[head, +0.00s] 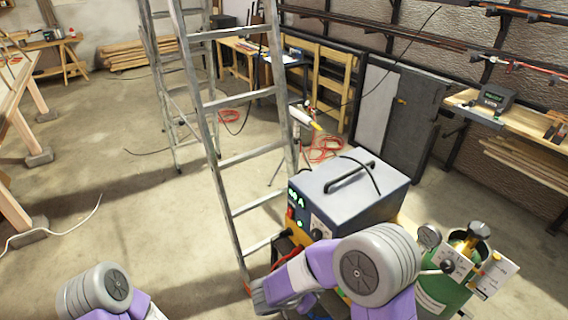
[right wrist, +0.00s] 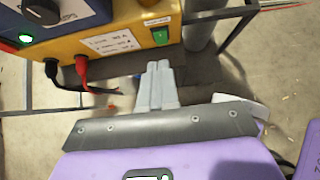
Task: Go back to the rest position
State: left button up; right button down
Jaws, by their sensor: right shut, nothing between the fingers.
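My right arm reaches in from the bottom of the head view, bent in front of the welding machine. Its gripper (head: 264,299) is at the lower middle, partly hidden by the arm. In the right wrist view my right gripper (right wrist: 160,72) has its two grey fingers together, with nothing between them. The fingers point at the lower front of the yellow and blue welding machine (right wrist: 150,24), apparently apart from it. Of my left arm only a grey and purple link shows at the bottom left of the head view; its gripper is out of view.
The welding machine (head: 345,190) stands close by my right arm, with a green gas cylinder (head: 440,292) to its right. A tall aluminium stepladder (head: 215,130) stands just beyond. Black and red cable plugs (right wrist: 82,66) hang from the machine's front. The floor at left (head: 120,205) is mostly clear.

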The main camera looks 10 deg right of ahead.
jog(key=s+a+f+m+g+y, duration=0.4)
jog(key=s+f+m+y, duration=0.2)
jog(key=s+f+m, duration=0.2)
jog(key=s+a+f+m+g+y, duration=0.35)
jog(key=s+f+m+y, duration=0.25)
jog(key=s+f+m, duration=0.2)
jog(key=f+m+t, duration=0.1)
jog(key=m, duration=0.2)
jog(key=w+d+f+m+t, duration=0.1)
jog(key=m, duration=0.2)
jog(key=w+d+f+m+t, duration=0.1)
jog(key=f+m+t, duration=0.1)
jog(key=m, duration=0.2)
jog(key=shift+d+f, duration=0.1)
jog(key=shift+d, duration=0.15)
